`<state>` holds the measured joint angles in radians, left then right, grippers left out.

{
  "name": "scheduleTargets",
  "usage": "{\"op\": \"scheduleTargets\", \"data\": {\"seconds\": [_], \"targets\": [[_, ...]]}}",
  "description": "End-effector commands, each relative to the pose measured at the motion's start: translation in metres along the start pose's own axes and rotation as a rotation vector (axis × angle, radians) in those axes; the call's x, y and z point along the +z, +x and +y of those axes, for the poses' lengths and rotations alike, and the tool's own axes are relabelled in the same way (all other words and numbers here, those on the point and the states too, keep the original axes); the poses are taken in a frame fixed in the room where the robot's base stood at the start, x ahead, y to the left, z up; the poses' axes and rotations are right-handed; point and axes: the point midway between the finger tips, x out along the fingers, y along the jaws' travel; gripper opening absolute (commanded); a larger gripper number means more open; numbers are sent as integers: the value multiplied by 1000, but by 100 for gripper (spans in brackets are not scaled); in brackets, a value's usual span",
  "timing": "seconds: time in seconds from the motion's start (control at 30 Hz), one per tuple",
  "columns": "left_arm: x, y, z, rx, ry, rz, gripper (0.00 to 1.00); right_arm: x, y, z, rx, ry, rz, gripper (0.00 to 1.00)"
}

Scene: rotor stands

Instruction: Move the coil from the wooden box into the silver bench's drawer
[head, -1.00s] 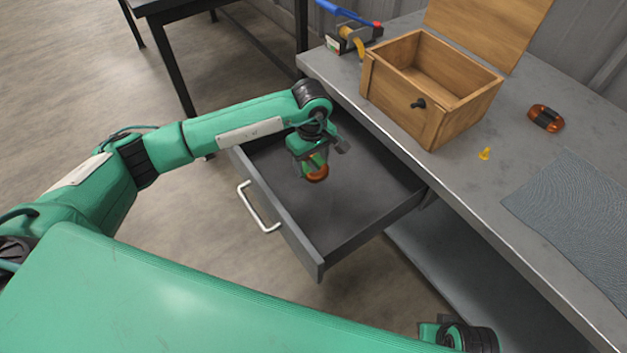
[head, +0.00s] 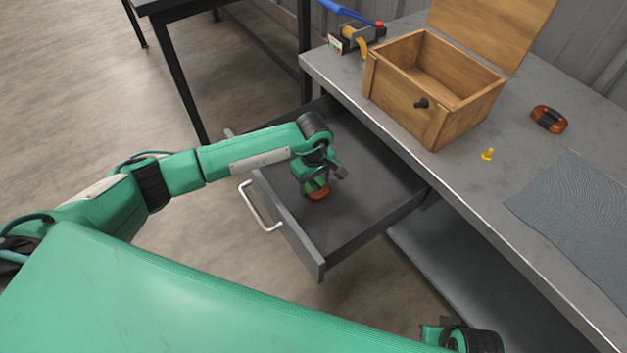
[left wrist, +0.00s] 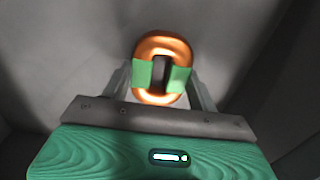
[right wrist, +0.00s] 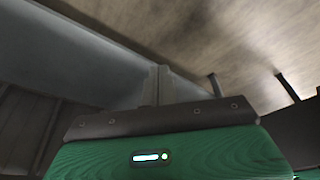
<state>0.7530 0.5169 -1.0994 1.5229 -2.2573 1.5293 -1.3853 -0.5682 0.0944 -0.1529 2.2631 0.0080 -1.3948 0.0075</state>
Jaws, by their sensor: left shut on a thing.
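The copper coil (left wrist: 163,43) with green bands is gripped between the fingers of my left gripper (left wrist: 162,75). In the head view the coil (head: 318,194) is low inside the open drawer (head: 372,222) of the silver bench (head: 470,180); whether it touches the drawer floor I cannot tell. My left gripper (head: 315,184) points down over the drawer. The wooden box (head: 400,101) stands on the bench with its lid up, and its visible inside is empty. My right gripper (right wrist: 158,84) has its fingers together with nothing between them, beside a grey surface.
On the bench are an orange-and-black part (head: 549,119), a small yellow piece (head: 487,154), a grey textured mat (head: 580,205) and a blue-handled tool (head: 350,30). A dark table (head: 180,8) stands behind. The drawer floor around the coil looks clear.

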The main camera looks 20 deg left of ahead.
Motion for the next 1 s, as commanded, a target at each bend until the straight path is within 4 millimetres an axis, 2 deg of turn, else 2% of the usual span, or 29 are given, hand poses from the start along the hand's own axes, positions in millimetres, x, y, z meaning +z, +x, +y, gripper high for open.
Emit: {"op": "scheduleTargets", "data": {"seconds": [0.13, 0.17, 0.23, 0.27, 0.67, 0.77, 1.0], "targets": [[0, 2, 0, 1, 0, 0, 26, 0, -2, 0, 0, 0, 2, 0], [0, 2, 0, 0, 0, 0, 66, -1, -6, 0, 0, 0, 7, 0], [0, 2, 0, 0, 0, 0, 79, -2, -9, 0, 0, 0, 13, 0], [0, 2, 0, 0, 0, 0, 81, -2, -9, 0, 0, 0, 14, 0], [0, -2, 0, 0, 0, -1, 81, -3, -9, 0, 0, 1, 11, 0], [-1, -20, 1, 3, 0, 2, 81, -1, 2, 1, 1, 1, -3, 0], [-1, -74, 0, 3, 1, 3, 81, -5, 4, 1, 2, 0, 3, 0]]}}
